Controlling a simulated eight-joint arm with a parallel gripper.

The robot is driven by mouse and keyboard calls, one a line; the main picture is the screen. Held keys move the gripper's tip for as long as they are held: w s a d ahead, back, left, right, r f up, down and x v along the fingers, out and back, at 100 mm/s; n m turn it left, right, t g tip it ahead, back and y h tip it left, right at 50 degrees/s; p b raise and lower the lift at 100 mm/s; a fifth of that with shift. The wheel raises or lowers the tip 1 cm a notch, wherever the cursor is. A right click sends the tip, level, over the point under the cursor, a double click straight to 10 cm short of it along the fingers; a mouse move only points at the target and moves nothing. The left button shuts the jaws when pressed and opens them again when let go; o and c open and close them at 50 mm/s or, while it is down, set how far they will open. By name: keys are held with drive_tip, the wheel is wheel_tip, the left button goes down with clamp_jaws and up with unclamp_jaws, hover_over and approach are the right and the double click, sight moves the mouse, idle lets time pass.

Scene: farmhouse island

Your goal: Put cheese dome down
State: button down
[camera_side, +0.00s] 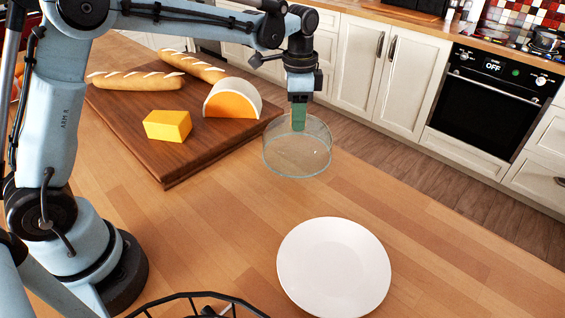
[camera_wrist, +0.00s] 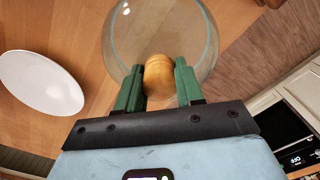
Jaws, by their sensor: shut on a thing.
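The cheese dome (camera_side: 297,158) is a clear glass cover beside the right corner of the cutting board, near the far counter edge. Its round wooden knob (camera_wrist: 158,76) sits between the two green fingers in the wrist view. My gripper (camera_side: 299,119) points down and is shut on this knob; in the wrist view my gripper (camera_wrist: 159,80) has a finger on each side of it. The glass looks upright. Whether its rim touches the counter or hangs above it, I cannot tell. The side view hides most of the knob behind the fingers.
A wooden cutting board (camera_side: 190,152) holds a yellow cheese block (camera_side: 167,125), a white-rinded orange cheese (camera_side: 232,100) and two baguettes (camera_side: 135,80). An empty white plate (camera_side: 333,268) lies at the front. A black wire basket (camera_side: 200,300) stands lower left. Counter between board and plate is clear.

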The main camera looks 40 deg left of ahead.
drive_tip(key=shift+f, duration=0.95)
drive_tip(key=c, duration=0.7)
unclamp_jaws()
drive_tip(key=shift+f, duration=0.15)
wheel_tip(320, 180, up, 12)
drive_tip(key=shift+f, duration=0.1)
drive_tip(key=shift+s+r, duration=0.25)
drive_tip(key=shift+r, duration=0.15)
drive_tip(key=s+a+f+n+t, duration=0.1)
drive_tip(key=s+f+n+t, duration=0.1)
drive_tip(key=s, duration=0.4)
drive_tip(key=s+a+f+n+t, duration=0.1)
drive_tip(key=s+f+n+t, duration=0.1)
drive_tip(key=s+f+n, duration=0.1)
drive_tip(key=s+a+f+n+t, duration=0.1)
drive_tip(key=s+f+n+t, duration=0.1)
drive_tip(key=s, duration=0.6)
drive_tip(key=shift+s+f+n+t, duration=0.25)
drive_tip(key=shift+n+t, duration=0.35)
drive_tip(key=shift+n, duration=0.4)
